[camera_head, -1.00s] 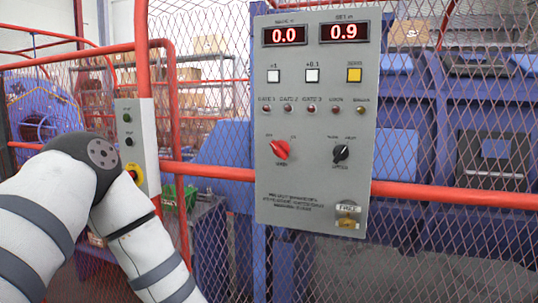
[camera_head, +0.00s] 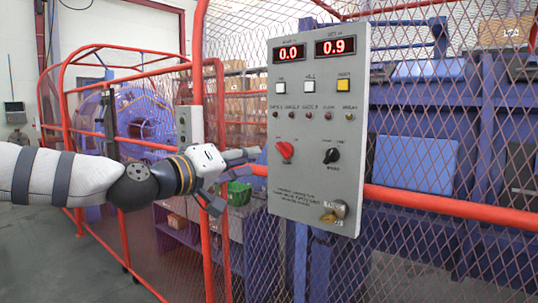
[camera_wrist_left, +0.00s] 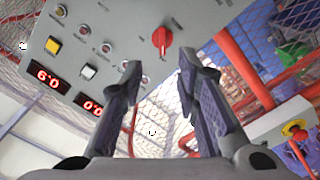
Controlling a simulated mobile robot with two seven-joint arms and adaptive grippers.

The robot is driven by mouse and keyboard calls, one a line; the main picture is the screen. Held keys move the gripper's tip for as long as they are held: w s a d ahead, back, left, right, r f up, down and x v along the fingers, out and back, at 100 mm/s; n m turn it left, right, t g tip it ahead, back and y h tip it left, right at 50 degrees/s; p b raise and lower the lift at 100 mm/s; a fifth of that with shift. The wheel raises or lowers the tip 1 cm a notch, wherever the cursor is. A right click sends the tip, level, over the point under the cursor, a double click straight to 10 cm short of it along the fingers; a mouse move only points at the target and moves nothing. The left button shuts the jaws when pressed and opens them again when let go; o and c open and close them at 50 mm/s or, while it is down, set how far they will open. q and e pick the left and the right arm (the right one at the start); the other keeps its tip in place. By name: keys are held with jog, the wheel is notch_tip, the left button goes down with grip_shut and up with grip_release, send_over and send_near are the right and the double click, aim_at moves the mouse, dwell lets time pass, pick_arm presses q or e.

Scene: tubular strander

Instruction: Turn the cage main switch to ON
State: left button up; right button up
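A grey control panel (camera_head: 300,205) carries a red rotary knob (camera_head: 285,149) at its left and a black rotary knob (camera_head: 331,155) to the right. The printed labels around both knobs are too small to read. My left gripper (camera_head: 232,178) is open and empty, left of the panel at about the height of the red knob, apart from it. In the left wrist view, the red knob (camera_wrist_left: 162,40) shows just beyond the gap between the two spread fingertips (camera_wrist_left: 160,76), with the panel upside down. My right gripper is not in view.
The panel also has two red displays (camera_head: 313,49), a row of push buttons (camera_head: 309,86), small lamps and a key switch (camera_head: 334,213). A red rail (camera_head: 440,205) and mesh fence run behind it. A smaller control box (camera_head: 190,125) stands behind my left gripper.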

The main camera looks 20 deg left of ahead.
pick_arm(q)
jog(key=b, duration=0.1)
send_near(281, 151)
jog(key=w, duration=0.1)
jog(key=b+x, duration=0.1)
jog(key=x, duration=0.6)
jog(key=shift+d+f, duration=0.15)
jog(key=shift+f, duration=0.05)
jog(key=shift+w+d+r, duration=0.15)
jog(key=shift+w+r, duration=0.1)
jog(key=shift+w, duration=0.05)
grip_shut()
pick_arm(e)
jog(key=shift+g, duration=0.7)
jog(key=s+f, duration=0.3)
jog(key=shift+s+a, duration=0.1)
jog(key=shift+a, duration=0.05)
